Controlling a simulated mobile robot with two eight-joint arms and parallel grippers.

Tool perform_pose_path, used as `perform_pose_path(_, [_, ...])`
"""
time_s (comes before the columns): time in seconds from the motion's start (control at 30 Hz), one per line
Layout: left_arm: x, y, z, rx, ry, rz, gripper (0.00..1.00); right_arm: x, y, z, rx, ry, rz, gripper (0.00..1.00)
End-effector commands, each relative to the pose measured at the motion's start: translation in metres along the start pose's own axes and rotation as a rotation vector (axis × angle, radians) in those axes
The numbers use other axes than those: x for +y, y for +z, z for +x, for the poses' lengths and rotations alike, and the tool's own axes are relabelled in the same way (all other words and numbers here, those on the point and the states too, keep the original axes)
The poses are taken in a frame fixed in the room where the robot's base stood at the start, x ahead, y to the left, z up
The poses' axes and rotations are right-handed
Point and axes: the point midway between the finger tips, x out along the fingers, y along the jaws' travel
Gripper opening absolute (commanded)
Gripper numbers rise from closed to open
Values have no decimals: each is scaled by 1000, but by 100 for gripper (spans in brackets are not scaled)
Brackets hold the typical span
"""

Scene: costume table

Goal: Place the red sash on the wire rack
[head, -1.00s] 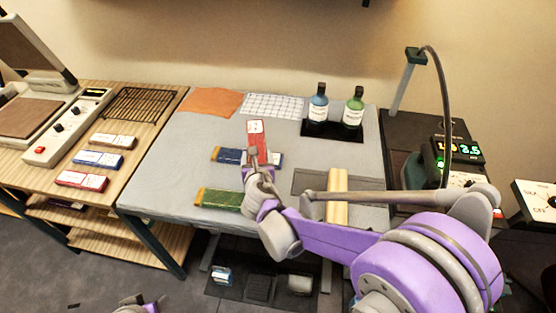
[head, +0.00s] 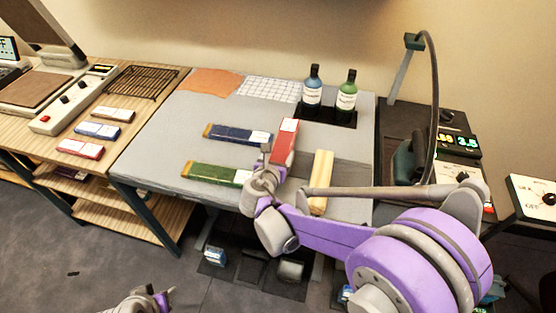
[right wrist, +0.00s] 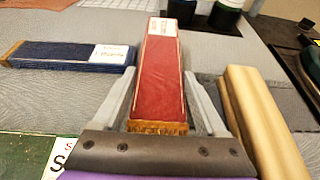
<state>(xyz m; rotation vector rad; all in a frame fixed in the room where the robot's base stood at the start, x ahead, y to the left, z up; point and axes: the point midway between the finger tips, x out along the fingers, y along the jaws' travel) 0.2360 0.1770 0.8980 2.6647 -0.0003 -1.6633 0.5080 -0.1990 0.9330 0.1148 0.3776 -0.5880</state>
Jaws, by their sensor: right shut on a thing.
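The red sash (head: 284,140), a long folded red strip with a white label at its far end, is in my right gripper (head: 265,164). In the right wrist view the sash (right wrist: 160,75) lies lengthwise between the two fingers (right wrist: 158,112), which are shut on its near end. I cannot tell how far it is above the grey table. The black wire rack (head: 142,82) stands empty on the wooden bench at the left, far from the sash. Part of my left gripper (head: 165,296) shows at the bottom edge; its jaws are unclear.
A blue sash (head: 230,134) and a green one (head: 210,174) lie left of the red sash. A cream roll (head: 321,180) is close on its right. Two bottles (head: 346,92) stand behind on a black tray. Several small labelled boxes (head: 97,130) sit in front of the rack.

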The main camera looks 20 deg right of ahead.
Motion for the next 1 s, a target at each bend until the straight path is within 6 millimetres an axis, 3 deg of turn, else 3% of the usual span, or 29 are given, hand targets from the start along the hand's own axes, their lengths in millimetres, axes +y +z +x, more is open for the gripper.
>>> perform_pose_path(0.2, [0,4,4,-2,0,0,50,0,-27,11,0,0,0,17])
perform_pose_path(0.6, [0,6,7,-4,0,0,50,0,-32,13,1,1,-1,17])
perform_pose_path(0.63, [0,6,7,-4,0,0,50,0,-31,13,1,1,0,80])
perform_pose_path(0.77, [0,5,6,-3,0,0,50,0,-30,12,0,1,0,100])
perform_pose_path(1.0, [0,4,5,-3,0,0,50,0,-29,12,0,1,0,100])
